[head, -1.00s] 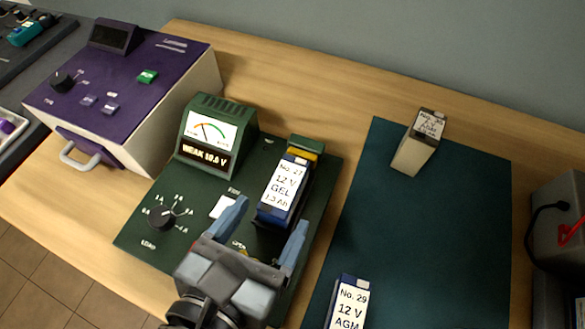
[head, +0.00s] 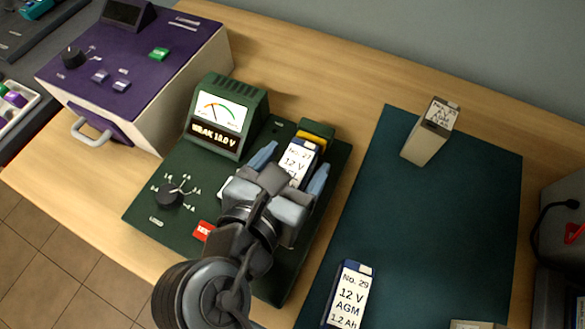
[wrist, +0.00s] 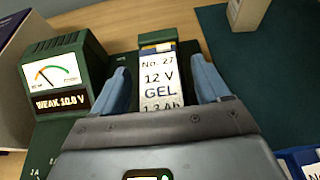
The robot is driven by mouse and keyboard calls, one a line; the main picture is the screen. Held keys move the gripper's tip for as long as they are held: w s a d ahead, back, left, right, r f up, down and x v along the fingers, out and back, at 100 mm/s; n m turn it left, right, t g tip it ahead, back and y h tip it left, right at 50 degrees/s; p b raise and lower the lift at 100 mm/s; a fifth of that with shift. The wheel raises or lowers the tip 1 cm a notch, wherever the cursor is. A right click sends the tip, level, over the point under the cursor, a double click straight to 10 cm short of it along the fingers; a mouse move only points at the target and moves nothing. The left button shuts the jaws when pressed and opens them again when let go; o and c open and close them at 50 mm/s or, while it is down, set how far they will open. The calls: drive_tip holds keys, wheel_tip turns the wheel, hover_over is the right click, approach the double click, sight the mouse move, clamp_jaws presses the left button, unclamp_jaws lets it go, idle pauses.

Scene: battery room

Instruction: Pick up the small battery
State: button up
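The battery No. 27 (head: 299,152), dark blue with a white label reading 12 V GEL, stands in the green tester (head: 150,214), against the yellow-topped block at its back. My gripper (head: 294,164) is open, with one blue finger on each side of this battery. In the wrist view the battery (wrist: 160,72) stands between the fingers (wrist: 163,88), with a gap on both sides. My gripper hides its lower part in the head view. Battery No. 29 (head: 350,296), blue, 12 V AGM, and a beige battery (head: 425,142) are on the dark green mat (head: 450,230).
The tester's meter (head: 220,112) reads WEAK 10.8 V and stands left of my gripper. A purple-topped device (head: 140,60) is at the back left. A grey case with a cable (head: 562,225) is at the right edge. The mat's middle is clear.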

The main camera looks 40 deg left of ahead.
clamp_jaws()
idle(0.5)
drive_tip(key=shift+r, duration=0.15)
